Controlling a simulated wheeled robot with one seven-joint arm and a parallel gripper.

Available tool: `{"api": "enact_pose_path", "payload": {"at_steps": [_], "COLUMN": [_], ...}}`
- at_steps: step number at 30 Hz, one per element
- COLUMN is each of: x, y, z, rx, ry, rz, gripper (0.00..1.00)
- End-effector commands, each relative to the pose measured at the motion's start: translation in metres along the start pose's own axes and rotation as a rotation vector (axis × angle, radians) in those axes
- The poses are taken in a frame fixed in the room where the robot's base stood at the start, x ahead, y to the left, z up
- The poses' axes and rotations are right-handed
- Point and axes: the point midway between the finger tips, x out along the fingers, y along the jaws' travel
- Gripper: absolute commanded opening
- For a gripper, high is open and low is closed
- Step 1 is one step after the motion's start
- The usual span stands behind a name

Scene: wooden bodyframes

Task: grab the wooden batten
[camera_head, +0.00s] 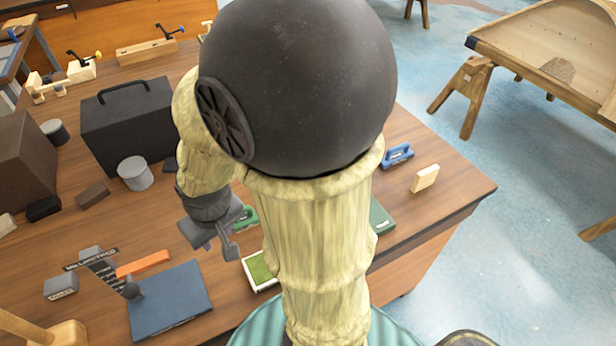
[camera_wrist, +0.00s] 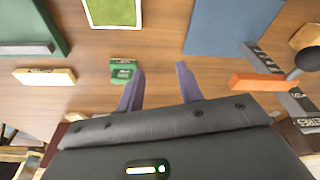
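A short pale wooden block (camera_head: 425,178), which best fits the batten, lies near the right end of the workbench. My gripper (camera_head: 219,248) hangs over the middle of the bench, pointing down. In the wrist view my gripper (camera_wrist: 158,82) shows two fingers apart with only tabletop between them. A small green object (camera_wrist: 123,72) lies just beside one finger. My arm hides part of the bench in the head view.
An orange bar (camera_head: 143,263) and a blue mat (camera_head: 170,300) lie at the left front of the workbench (camera_head: 440,205). A green book (camera_head: 380,215) and a blue object (camera_head: 397,155) lie near the block. A black toolbox (camera_head: 125,125) stands at the back left.

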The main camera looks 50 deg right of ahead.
Motion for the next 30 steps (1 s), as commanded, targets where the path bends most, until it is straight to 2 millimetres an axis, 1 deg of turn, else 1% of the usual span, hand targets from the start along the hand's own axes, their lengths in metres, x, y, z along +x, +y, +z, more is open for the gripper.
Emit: {"api": "enact_pose_path", "payload": {"at_steps": [4,8,9,13,17,26,30], "x": [0.000,0.001,0.002,0.012,0.028,0.068,0.084], "y": [0.000,0.001,0.001,0.006,0.021,0.080,0.111], "z": [0.000,-0.001,-0.002,-0.006,-0.013,-0.034,-0.049], "rx": [0.000,-0.012,-0.025,-0.117,-0.272,-0.676,-0.856], "ry": [0.000,-0.010,-0.021,-0.100,-0.237,-0.620,-0.805], "rz": [0.000,0.003,0.006,0.032,0.083,0.255,0.355], "gripper": [0.36,0.62,0.70,0.71,0.71,0.71,0.71]}}
